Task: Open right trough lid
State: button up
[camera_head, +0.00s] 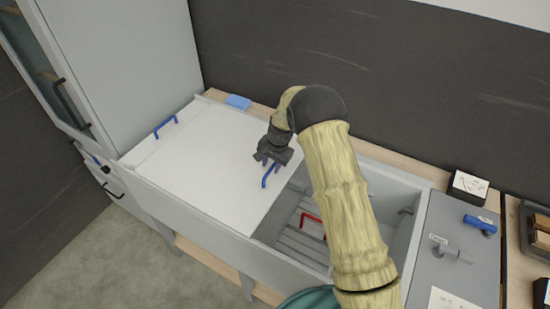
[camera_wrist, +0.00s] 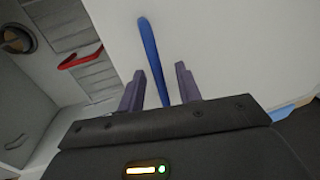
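A white trough lid (camera_head: 205,155) lies flat over the left part of the grey trough. A blue handle (camera_head: 270,177) stands near its right edge. The right part of the trough is uncovered, showing a slatted floor. My gripper (camera_head: 272,160) is at this handle, pointing down over the lid's right edge. In the wrist view, the blue handle (camera_wrist: 149,50) runs between the two separated fingers of my gripper (camera_wrist: 160,88), with a gap on each side. The handle's lower end is hidden behind the gripper body.
Another blue handle (camera_head: 165,126) is at the white cover's left end. A red handle (camera_head: 312,222) lies inside the open trough. A tall grey cabinet (camera_head: 130,60) stands left, a dark wall behind. A blue sponge (camera_head: 238,102) lies on the back ledge. A grey panel (camera_head: 450,255) with fittings is right.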

jog(key=shift+w+d+r, duration=0.15)
jog(key=shift+d+r, duration=0.2)
jog(key=shift+r, duration=0.25)
notch_tip(320, 180, up, 16)
jog(key=s+d+b, duration=0.1)
jog(key=d+b, duration=0.1)
jog(key=b, duration=0.1)
jog(key=shift+s+d, duration=0.15)
jog(key=shift+s, duration=0.15)
jog(key=shift+f, duration=0.15)
jog(key=s+d+n, duration=0.1)
jog(key=s+d, duration=0.4)
jog(key=s, duration=0.4)
jog(key=s+d+f+n+t+h, duration=0.1)
jog(key=s+d+n, duration=0.1)
jog(key=s+d, duration=0.4)
jog(key=s+d+f+n+h, duration=0.1)
jog(key=s+d, duration=0.5)
jog(key=s, duration=0.6)
jog(key=shift+f+n+t, duration=0.15)
jog(key=shift+n+t, duration=0.15)
jog(key=shift+n, duration=0.3)
jog(key=shift+d, duration=0.15)
